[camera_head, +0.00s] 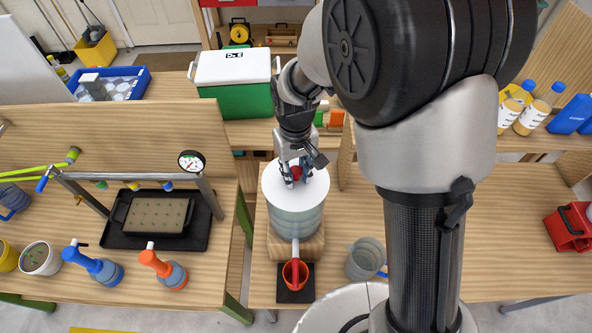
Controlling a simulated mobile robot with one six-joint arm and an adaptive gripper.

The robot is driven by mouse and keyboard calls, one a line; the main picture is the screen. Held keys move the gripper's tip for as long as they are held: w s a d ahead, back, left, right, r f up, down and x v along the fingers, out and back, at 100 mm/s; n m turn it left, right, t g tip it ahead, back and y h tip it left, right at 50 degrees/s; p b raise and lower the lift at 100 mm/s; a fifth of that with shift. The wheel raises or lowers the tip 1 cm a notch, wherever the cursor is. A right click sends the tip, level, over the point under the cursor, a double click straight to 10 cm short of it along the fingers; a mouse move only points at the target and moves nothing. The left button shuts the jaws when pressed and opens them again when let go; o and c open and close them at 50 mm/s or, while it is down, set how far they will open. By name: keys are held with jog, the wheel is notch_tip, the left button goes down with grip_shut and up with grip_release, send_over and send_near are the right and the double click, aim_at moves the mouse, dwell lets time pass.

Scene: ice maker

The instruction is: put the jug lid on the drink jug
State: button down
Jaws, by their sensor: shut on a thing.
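The jug lid (283,203) is a white disc with a red knob (296,173) in its middle. It lies level over the top of the drink jug (296,224), a clear bluish jug standing on a wooden block. My gripper (297,179) reaches down from above and is shut on the red knob. The lid covers the jug's mouth from this view, so I cannot tell whether it touches the rim all round.
A red cup (295,273) stands on a black mat under the tap. A clear pitcher (365,260) stands to its right. A green and white cooler (234,82) is behind. My arm hides part of the right side. The bench right of my arm has free room.

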jog(key=shift+f+b, duration=0.55)
jog(key=shift+f, duration=0.15)
dwell(0.5)
jog(key=c, duration=1.2)
grip_release()
notch_tip(320, 180, up, 12)
